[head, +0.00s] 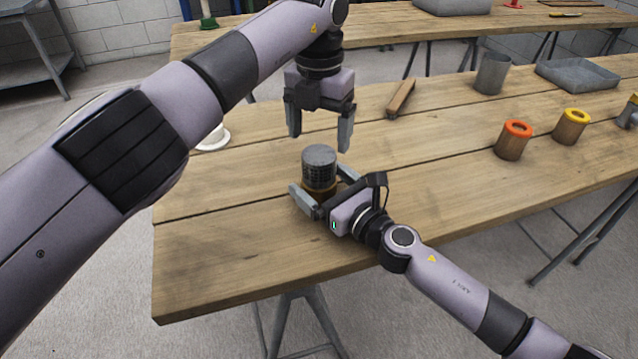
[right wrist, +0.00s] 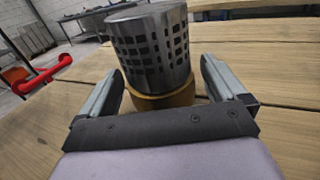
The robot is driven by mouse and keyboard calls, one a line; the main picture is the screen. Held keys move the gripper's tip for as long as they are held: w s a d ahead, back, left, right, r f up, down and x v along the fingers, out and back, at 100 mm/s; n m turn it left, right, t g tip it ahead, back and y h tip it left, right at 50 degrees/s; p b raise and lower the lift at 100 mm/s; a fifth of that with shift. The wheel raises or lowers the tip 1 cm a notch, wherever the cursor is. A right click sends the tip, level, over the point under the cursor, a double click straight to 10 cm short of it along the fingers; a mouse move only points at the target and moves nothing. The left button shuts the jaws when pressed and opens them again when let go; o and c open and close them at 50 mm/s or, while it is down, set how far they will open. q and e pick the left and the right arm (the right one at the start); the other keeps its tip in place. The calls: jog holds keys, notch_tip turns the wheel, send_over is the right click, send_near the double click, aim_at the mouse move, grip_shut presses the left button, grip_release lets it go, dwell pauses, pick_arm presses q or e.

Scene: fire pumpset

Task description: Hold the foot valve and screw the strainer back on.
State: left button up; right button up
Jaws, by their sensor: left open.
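The strainer (head: 319,160), a grey perforated cylinder with a solid top, sits upright on the brass-coloured foot valve (head: 319,190) near the table's front. From here I cannot tell whether it is threaded on. In the right wrist view, the strainer (right wrist: 152,45) looks slightly tilted above the brass valve (right wrist: 163,100). My right gripper (head: 319,186) is low, with one finger on each side of the valve; whether they touch it is unclear. My left gripper (head: 320,128) is open and empty, pointing down above and slightly behind the strainer.
An orange-topped cylinder (head: 513,140), a yellow-topped one (head: 570,126), a grey cup (head: 492,73) and a metal tray (head: 578,75) stand to the right. A white round piece (head: 213,139) is at left.

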aim_at(319, 154)
grip_shut()
dwell(0.5)
pick_arm(q)
jog(key=shift+f, duration=4)
jog(key=c, duration=1.1)
jog(key=shift+o, duration=0.2)
jog(key=m, duration=0.9)
jog(key=shift+m, duration=0.4)
